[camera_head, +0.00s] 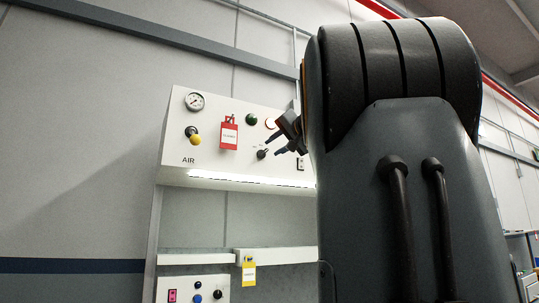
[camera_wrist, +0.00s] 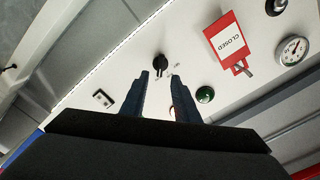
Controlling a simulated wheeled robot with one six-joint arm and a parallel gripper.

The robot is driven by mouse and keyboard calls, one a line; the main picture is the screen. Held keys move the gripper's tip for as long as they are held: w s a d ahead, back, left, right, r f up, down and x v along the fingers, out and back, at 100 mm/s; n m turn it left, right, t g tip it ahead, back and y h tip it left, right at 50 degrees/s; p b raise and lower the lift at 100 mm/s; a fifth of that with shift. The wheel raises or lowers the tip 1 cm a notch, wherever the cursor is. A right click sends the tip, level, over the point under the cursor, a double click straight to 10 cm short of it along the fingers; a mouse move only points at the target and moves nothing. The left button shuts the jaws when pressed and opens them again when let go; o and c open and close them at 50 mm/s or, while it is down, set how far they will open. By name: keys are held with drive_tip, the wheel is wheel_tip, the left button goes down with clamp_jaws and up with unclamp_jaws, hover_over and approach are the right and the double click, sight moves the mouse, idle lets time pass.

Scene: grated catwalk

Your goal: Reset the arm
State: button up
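My gripper (camera_head: 275,144) is in front of the upper panel (camera_head: 175,151), close to its black rotary knob (camera_head: 262,154). In the wrist view, the two dark fingers of my gripper (camera_wrist: 160,77) stand apart with bare panel showing between them, so it is open and empty. The black knob (camera_wrist: 161,62) lies just beyond the fingertips, between their lines. Whether a finger touches the knob cannot be told. My arm covers the right part of the panel in the head view.
The panel carries a gauge (camera_head: 194,101), a yellow knob (camera_head: 195,139), a red tag (camera_head: 229,134) and a green button (camera_head: 252,119). A lit strip and a shelf (camera_head: 190,258) lie below.

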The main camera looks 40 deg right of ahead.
drive_tip(key=shift+v, duration=0.85)
drive_tip(key=w+a+f+n+g+y, duration=0.1)
drive_tip(key=w+a+f+g, duration=0.15)
drive_tip(key=f, duration=0.85)
drive_tip(key=w+a+f+g+y, duration=0.15)
drive_tip(key=w+a+f, duration=0.25)
drive_tip(key=f, duration=0.7)
drive_tip(key=w+a+f+n+g+y, duration=0.1)
drive_tip(key=w+a+f+g, duration=0.2)
drive_tip(key=f, duration=0.8)
drive_tip(key=s+a+f+n+g+y, duration=0.1)
drive_tip(key=s+a+f+g, duration=0.1)
drive_tip(key=a+f, duration=0.6)
drive_tip(key=s+a+f+n+g, duration=0.15)
drive_tip(key=a+f, duration=0.25)
drive_tip(key=f, duration=0.8)
drive_tip(key=s+a+f+n+g, duration=0.3)
drive_tip(key=s+a+f, duration=0.4)
drive_tip(key=s+f, duration=0.4)
drive_tip(key=s+a+f+n+g, duration=0.3)
drive_tip(key=s+a+f, duration=0.4)
drive_tip(key=s+f, duration=0.4)
wheel_tip(320, 180, down, 3)
drive_tip(key=shift+s+a+r+n, duration=0.15)
drive_tip(key=shift+s+a+n, duration=0.2)
drive_tip(key=shift+n, duration=0.3)
drive_tip(key=shift+w+g+h, duration=0.1)
drive_tip(key=shift+g+h, duration=0.15)
